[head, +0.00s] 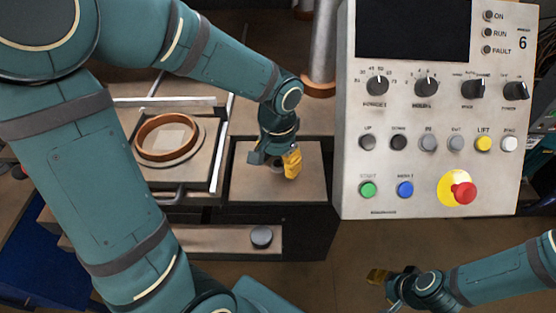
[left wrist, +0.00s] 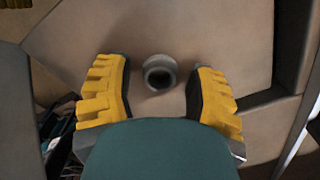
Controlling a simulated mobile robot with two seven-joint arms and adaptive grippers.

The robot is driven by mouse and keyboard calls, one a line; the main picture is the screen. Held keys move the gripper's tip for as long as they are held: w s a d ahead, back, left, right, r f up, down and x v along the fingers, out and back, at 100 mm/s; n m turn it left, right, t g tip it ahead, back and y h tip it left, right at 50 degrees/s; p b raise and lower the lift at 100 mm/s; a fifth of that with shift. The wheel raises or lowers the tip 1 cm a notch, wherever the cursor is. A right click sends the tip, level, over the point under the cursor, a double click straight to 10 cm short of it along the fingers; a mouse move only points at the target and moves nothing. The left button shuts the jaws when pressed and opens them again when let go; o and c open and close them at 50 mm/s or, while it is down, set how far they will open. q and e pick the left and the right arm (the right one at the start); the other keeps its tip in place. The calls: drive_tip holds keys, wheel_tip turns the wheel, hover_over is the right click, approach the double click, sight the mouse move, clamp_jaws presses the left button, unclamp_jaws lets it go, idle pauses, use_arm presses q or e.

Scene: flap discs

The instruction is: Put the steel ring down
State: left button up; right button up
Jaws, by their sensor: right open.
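The steel ring (left wrist: 159,73) is a small grey, short hollow piece with a dark opening, on the brown surface in the left wrist view. My left gripper (left wrist: 161,95) is open, one yellow finger on each side of the ring, with a visible gap to both. In the head view my left gripper (head: 280,163) is low over a brown-topped block (head: 300,185), and its hand and fingers mostly hide the ring. My right gripper (head: 385,282) is open at the lower right, away from the block, with nothing seen in it.
A control panel (head: 430,120) with knobs, buttons and a red stop knob stands right of my left gripper. A copper-coloured round rim (head: 140,150) sits on a fixture to the left. A dark grey puck (head: 261,237) lies on a lower shelf (head: 220,240). A metal column (head: 321,50) rises behind.

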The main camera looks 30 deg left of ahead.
sight(278, 162)
use_arm(q)
drive_tip(key=shift+r, duration=0.15)
wheel_tip(278, 162, up, 12)
drive_tip(key=p, duration=0.2)
drive_tip(key=shift+p, duration=0.3)
drive_tip(key=shift+r, duration=0.1)
idle(0.3)
